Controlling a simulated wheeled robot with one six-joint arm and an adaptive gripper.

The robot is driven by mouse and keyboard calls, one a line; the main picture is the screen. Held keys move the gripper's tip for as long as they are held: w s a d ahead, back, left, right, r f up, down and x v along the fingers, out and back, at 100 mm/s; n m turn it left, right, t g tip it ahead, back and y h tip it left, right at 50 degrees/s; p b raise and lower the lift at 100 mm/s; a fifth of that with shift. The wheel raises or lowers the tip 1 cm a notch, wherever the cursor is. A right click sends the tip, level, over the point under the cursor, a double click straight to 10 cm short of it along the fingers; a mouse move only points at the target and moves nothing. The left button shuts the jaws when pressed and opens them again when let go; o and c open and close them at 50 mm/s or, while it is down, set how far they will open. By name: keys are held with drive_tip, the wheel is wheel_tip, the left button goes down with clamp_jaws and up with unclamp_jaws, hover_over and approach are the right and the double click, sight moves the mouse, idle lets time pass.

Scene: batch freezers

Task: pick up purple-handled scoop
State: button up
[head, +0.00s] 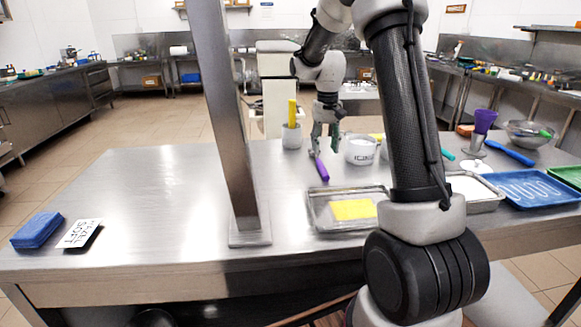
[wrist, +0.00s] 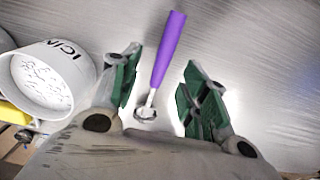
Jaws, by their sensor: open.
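The purple-handled scoop (head: 321,168) lies on the steel table, with its purple handle pointing toward the front in the head view. In the wrist view the scoop (wrist: 168,50) has its purple handle at the top, and its small metal head lies lower down, between my fingers. My gripper (head: 325,140) is above the scoop's head end, pointing down. In the wrist view my gripper (wrist: 158,88) is open, with one green-padded finger on each side of the scoop. The fingers look apart from it. Nothing is held.
A white tub marked ICIN (wrist: 42,80) stands close left of my gripper in the wrist view. A clear tray with a yellow card (head: 318,212) lies in front of the scoop. A grey cup with a yellow handle (head: 291,136) stands to the left. The table's left half is mostly clear.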

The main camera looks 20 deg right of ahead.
sight(321, 164)
drive_tip(key=shift+w+a+r, duration=0.25)
drive_tip(key=shift+w+a, duration=0.1)
drive_tip(key=shift+w, duration=0.15)
drive_tip(key=shift+f, duration=0.4)
wheel_tip(321, 164, down, 7)
drive_tip(key=shift+s+r, duration=0.1)
drive_tip(key=shift+d, duration=0.1)
clamp_jaws()
